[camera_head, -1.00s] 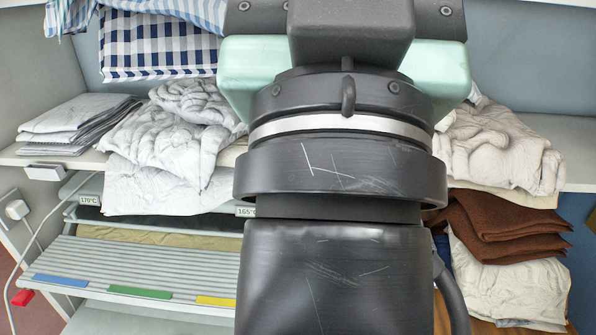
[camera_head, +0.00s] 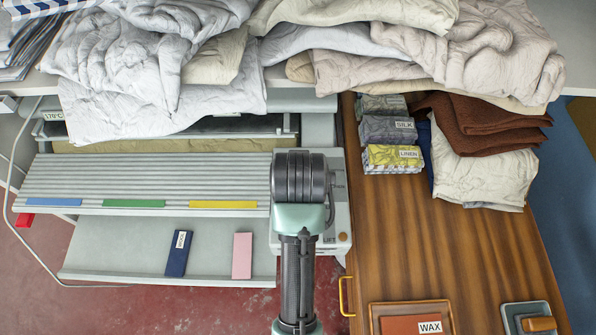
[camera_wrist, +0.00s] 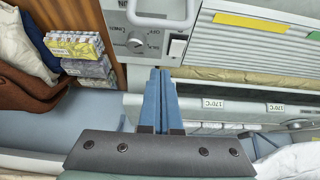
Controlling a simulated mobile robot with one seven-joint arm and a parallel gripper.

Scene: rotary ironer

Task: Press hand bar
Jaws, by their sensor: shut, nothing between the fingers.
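The ironer shows in the head view with a ribbed light-grey board (camera_head: 145,180) along its front, marked with blue, green and yellow strips. A grey control box (camera_head: 338,215) stands at its right end, partly covered by my arm. In the wrist view the box has a knob (camera_wrist: 135,43), a switch (camera_wrist: 177,47) and a curved metal bar (camera_wrist: 158,20). I cannot tell for certain which part is the hand bar. My gripper (camera_wrist: 160,70) is shut and empty, its blue fingers pointing toward the box's edge near the switch. In the head view the fingers are hidden by my arm.
Heaped linens (camera_head: 150,60) lie on the shelf above the ironer. A wooden top (camera_head: 465,260) at right holds packets (camera_head: 393,157) and a wax tray (camera_head: 412,307). A dark blue block (camera_head: 179,254) and a pink block (camera_head: 242,256) lie on the lower tray (camera_head: 110,255).

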